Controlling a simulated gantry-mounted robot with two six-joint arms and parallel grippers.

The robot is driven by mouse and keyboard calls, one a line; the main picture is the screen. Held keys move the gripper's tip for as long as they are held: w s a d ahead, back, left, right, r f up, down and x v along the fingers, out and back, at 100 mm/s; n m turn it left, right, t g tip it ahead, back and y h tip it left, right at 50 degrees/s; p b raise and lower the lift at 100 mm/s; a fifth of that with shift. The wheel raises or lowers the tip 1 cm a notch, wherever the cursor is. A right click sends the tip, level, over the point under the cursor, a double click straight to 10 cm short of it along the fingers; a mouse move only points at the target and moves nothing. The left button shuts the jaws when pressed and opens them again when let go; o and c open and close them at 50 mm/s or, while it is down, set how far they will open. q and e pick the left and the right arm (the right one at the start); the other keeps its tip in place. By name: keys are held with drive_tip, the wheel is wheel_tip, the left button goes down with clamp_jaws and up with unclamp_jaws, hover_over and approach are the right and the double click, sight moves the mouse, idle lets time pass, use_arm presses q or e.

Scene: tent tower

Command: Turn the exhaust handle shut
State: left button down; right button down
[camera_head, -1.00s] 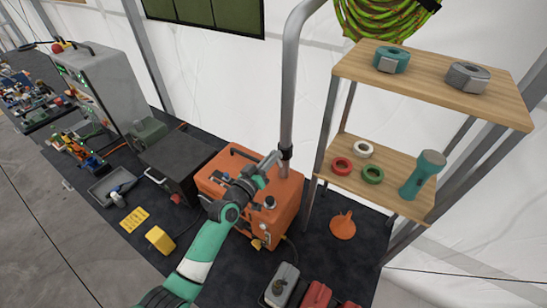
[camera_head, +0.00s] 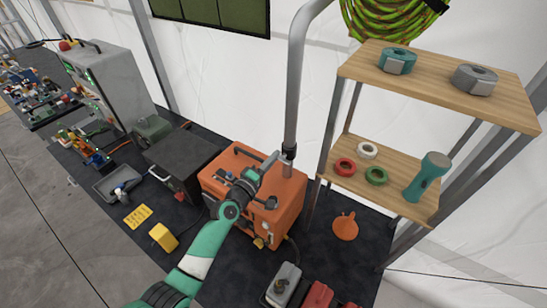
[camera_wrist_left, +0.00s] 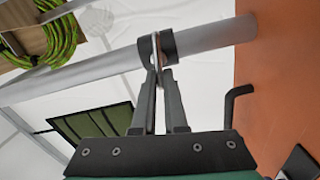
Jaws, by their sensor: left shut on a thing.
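The exhaust pipe (camera_head: 295,90) is a grey tube that rises from the orange machine (camera_head: 288,200) on the dark table. A dark collar (camera_wrist_left: 170,45) rings the pipe. The exhaust handle (camera_wrist_left: 154,55) is a thin metal piece at this collar; my fingers hide much of it. My left gripper (camera_head: 274,161) reaches over the machine to the foot of the pipe. In the left wrist view its two fingers (camera_wrist_left: 160,80) are closed on the handle, just beside the collar. My right gripper is not in view.
A shelf (camera_head: 440,85) with tape rolls and a flashlight (camera_head: 428,177) stands right of the pipe. An orange funnel (camera_head: 345,227) lies below it. A black box (camera_head: 180,158) is left of the machine. A bent black bar (camera_wrist_left: 232,100) stands near my fingers.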

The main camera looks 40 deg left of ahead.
use_arm(q)
drive_tip(key=shift+f+n, duration=0.2)
drive_tip(key=shift+n, duration=0.8)
drive_tip(key=c, duration=1)
unclamp_jaws()
drive_tip(key=shift+o, duration=0.2)
drive_tip(key=p+v, duration=0.2)
drive_tip(key=v, duration=0.9)
drive_tip(key=shift+s, duration=0.35)
